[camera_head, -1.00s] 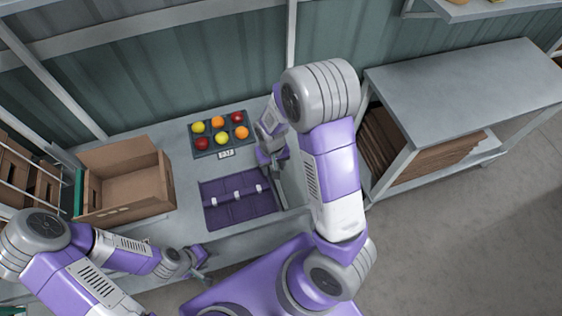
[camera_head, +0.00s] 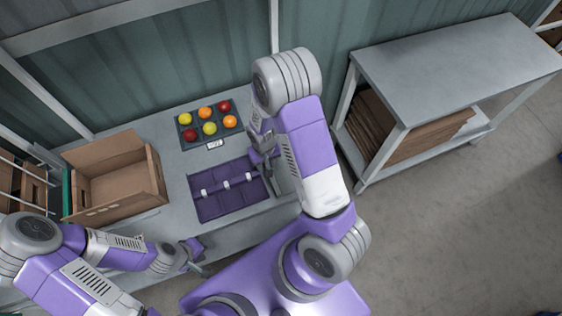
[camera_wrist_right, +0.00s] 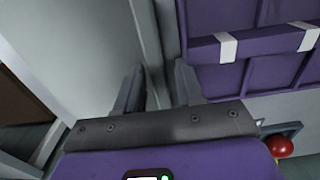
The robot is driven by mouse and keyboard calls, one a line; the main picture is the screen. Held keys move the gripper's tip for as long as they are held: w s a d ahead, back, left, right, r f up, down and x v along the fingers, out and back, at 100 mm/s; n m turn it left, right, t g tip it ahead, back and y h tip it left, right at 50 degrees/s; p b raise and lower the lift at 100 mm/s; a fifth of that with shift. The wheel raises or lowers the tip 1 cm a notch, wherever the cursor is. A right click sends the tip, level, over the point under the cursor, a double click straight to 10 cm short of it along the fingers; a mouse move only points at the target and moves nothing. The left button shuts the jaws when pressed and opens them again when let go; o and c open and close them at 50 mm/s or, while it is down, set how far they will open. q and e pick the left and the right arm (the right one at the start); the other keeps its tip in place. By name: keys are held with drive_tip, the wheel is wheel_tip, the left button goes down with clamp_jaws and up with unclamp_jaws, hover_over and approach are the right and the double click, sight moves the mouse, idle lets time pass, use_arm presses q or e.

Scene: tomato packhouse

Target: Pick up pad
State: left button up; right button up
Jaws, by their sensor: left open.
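The purple pad (camera_head: 230,200) lies flat on the grey bench, with a strap and white clips across it. In the right wrist view the pad (camera_wrist_right: 226,82) fills the upper right. My right gripper (camera_wrist_right: 157,85) is open, its fingers pointing down at the bench beside the pad's edge. One finger is close to that edge; I cannot tell whether it touches. Nothing shows between the fingers. In the head view my right gripper (camera_head: 272,170) is at the pad's right side, partly hidden by my arm. My left gripper (camera_head: 203,259) is open and empty near the bench's front edge.
A dark tray (camera_head: 214,144) with several red, yellow and orange tomatoes sits behind the pad. An open cardboard box (camera_head: 120,186) stands on the left. A separate grey table (camera_head: 450,75) with flat cardboard below stands at the right.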

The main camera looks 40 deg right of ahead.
drive_tip(key=shift+s+d+f, duration=0.15)
clamp_jaws()
